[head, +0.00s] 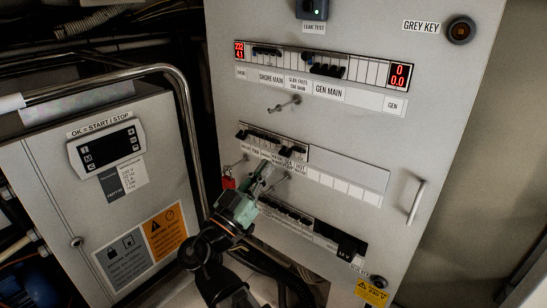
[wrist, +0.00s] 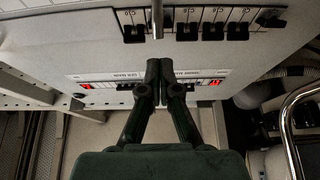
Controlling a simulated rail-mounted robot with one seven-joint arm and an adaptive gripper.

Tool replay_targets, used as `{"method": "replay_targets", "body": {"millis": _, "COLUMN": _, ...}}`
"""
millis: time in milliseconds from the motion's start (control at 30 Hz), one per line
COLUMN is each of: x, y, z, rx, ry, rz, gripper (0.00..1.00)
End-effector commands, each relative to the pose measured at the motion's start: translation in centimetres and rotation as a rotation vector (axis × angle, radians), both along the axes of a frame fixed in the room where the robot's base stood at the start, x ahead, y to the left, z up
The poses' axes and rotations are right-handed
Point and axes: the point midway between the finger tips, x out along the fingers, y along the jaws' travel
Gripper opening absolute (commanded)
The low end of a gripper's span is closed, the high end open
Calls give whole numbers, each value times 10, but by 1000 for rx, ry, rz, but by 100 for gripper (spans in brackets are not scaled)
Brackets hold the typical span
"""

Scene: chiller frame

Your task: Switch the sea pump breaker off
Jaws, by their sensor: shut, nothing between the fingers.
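The sea pump breaker is one of the small black toggles on the grey cabinet, but the labels are too small to read, so I cannot tell which. A middle breaker row (head: 272,142) and a lower breaker row (head: 285,211) show in the head view. My gripper (head: 267,166) is in front of the cabinet, just below the middle row, and hides part of its label strip. In the wrist view my gripper (wrist: 160,67) is shut and empty, its fingertips together. A row of black toggles (wrist: 212,30) runs along the top there, apart from the fingertips in the picture.
A metal latch rod (wrist: 157,20) stands out near the toggles. An upper row has red displays (head: 398,76). A bent steel rail (head: 184,105) and a control box (head: 92,190) stand at left. A door handle (head: 416,201) is at right.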

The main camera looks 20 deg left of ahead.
Motion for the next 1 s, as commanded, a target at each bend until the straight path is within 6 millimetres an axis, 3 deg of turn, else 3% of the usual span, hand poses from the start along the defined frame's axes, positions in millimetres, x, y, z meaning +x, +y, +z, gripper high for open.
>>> {"method": "replay_targets", "body": {"millis": 200, "x": -35, "y": 11, "z": -18, "rx": -1, "ry": 0, "rz": 4, "gripper": 0}}
{"method": "replay_targets", "body": {"millis": 400, "x": -51, "y": 16, "z": -27, "rx": 0, "ry": 0, "rz": 1, "gripper": 0}}
{"method": "replay_targets", "body": {"millis": 1000, "x": -54, "y": 17, "z": -28, "rx": -11, "ry": 3, "rz": -6, "gripper": 0}}
